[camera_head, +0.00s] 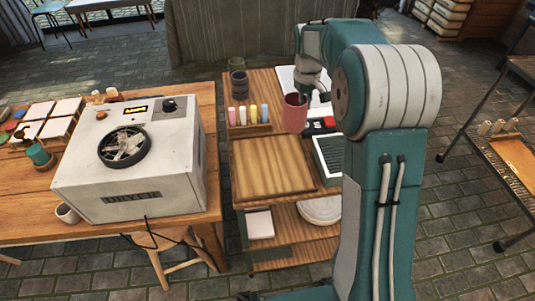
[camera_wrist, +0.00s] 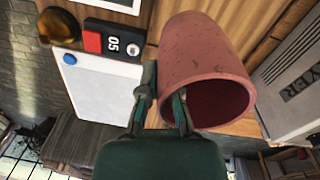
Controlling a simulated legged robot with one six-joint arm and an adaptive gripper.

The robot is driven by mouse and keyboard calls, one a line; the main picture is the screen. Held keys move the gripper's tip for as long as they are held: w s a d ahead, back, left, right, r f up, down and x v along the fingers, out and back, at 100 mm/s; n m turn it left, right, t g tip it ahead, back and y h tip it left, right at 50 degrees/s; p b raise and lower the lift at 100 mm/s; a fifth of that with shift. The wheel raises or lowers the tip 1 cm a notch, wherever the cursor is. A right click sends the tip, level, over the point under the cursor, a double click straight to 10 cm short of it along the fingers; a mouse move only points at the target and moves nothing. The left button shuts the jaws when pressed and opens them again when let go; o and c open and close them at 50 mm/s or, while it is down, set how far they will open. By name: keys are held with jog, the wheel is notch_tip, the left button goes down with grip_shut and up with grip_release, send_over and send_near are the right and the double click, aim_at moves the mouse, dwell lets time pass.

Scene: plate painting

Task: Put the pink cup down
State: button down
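The pink cup (camera_head: 294,113) is over the wooden cart, just right of the coloured bottles. It fills the upper right of the wrist view (camera_wrist: 205,55), its dark opening facing the camera. My gripper (camera_head: 309,97) is at the cup's right side. In the wrist view my gripper (camera_wrist: 164,100) has one finger outside the cup wall and the other at the rim's opening, so it is shut on the wall. Whether the cup's base touches anything is hidden.
The cart has a bare wooden tray (camera_head: 270,167), coloured bottles (camera_head: 249,115) and a dark cup (camera_head: 238,83). A red-and-black device (camera_wrist: 112,42) and white panel (camera_wrist: 105,92) lie beside the cup. The white dryer (camera_head: 135,165) stands on the left table.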

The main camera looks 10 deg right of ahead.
jog(key=s+a+f, duration=0.2)
jog(key=a+f, duration=0.2)
jog(key=s+a+f, duration=0.2)
jog(key=a+f, duration=0.2)
jog(key=s+a+f, duration=0.2)
jog(key=a+f, duration=0.2)
jog(key=shift+s+f, duration=0.4)
jog(key=c, duration=0.8)
grip_release()
jog(key=shift+d, duration=0.1)
